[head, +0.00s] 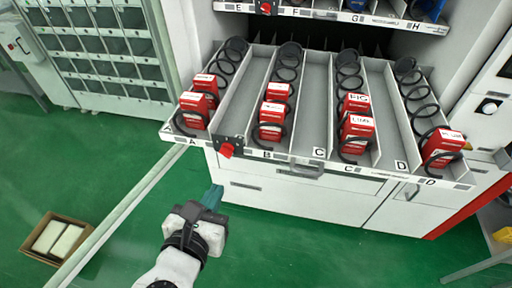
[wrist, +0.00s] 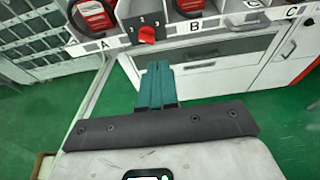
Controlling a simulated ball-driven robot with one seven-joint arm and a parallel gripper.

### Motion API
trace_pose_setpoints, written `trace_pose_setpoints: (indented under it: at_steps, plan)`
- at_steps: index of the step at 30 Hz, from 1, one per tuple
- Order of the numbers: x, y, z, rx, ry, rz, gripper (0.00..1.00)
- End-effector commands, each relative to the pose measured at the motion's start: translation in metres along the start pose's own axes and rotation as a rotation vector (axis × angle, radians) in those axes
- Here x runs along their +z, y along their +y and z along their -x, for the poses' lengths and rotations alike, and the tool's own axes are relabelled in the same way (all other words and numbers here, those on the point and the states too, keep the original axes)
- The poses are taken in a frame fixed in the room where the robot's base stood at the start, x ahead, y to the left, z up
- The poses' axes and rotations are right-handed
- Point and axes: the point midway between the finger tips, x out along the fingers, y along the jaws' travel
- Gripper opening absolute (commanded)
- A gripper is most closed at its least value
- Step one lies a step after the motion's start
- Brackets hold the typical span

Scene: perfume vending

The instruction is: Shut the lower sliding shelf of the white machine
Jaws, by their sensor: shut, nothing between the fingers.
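The lower sliding shelf (head: 318,168) of the white machine (head: 300,202) sticks out toward me in the head view. A red knob (head: 226,150) sits on the front edge between A and B. My gripper (head: 213,192) is in front of and below the shelf's left part, apart from it. In the wrist view the teal fingers (wrist: 156,80) are together and empty, pointing at the shelf front just below the red knob (wrist: 147,34).
The upper shelf (head: 330,14) lies above and behind the lower one. A cardboard box (head: 56,238) stands on the green floor at left. Grey locker compartments (head: 105,45) stand at the back left. The floor in front of the machine is clear.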

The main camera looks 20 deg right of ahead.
Motion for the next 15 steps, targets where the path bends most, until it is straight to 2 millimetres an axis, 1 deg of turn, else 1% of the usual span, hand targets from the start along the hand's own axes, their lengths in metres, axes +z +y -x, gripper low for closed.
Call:
trace_pose_setpoints:
  at_steps: [2,5,8,15]
  plan:
    - [0.001,0.001,-0.003,0.001,-0.005,0.011,0.00]
    - [0.002,0.000,-0.015,-0.003,-0.004,0.009,0.00]
    - [0.002,0.000,-0.033,-0.003,-0.003,0.008,0.00]
    - [0.002,0.000,-0.081,-0.004,-0.002,0.006,0.00]
